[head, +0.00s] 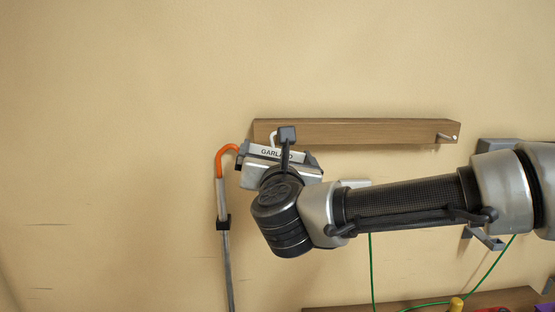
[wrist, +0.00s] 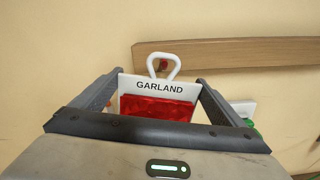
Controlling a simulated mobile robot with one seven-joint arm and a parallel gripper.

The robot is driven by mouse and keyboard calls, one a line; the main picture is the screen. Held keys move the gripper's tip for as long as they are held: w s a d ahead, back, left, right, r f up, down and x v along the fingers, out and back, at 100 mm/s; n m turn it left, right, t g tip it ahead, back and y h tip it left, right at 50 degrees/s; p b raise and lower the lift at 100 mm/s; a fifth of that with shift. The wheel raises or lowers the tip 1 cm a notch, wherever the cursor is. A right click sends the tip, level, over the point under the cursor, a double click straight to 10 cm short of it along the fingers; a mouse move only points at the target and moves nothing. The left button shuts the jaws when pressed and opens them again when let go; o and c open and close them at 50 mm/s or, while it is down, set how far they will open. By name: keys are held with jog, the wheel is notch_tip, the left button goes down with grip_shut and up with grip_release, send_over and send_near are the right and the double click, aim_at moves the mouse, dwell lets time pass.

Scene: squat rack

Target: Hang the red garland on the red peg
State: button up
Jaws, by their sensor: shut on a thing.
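The garland is a flat red pack (wrist: 157,107) under a white card lettered GARLAND (wrist: 160,87), with a white loop (wrist: 176,66) on top. My gripper (wrist: 158,92) is shut on it, one finger at each side. In the head view my gripper (head: 281,160) holds the card (head: 268,152) just below the left end of the wooden rail. The red peg (wrist: 163,65) on the rail shows inside the loop's opening in the wrist view. I cannot tell whether the peg passes through the loop or is behind it. The head view hides the peg.
The wooden rail (head: 350,131) carries a pale metal peg (head: 447,137) near its right end. A cane with an orange hooked handle (head: 222,155) hangs close left of my gripper. A green cord (head: 371,270) hangs below right. The wall above the rail is clear.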

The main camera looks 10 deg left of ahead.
aim_at(276, 150)
jog(key=shift+b+x, duration=0.45)
jog(key=shift+x, duration=1.35)
jog(key=shift+w+a+f+b, duration=0.1)
jog(key=shift+w+f+b, duration=0.5)
jog(key=shift+b, duration=0.25)
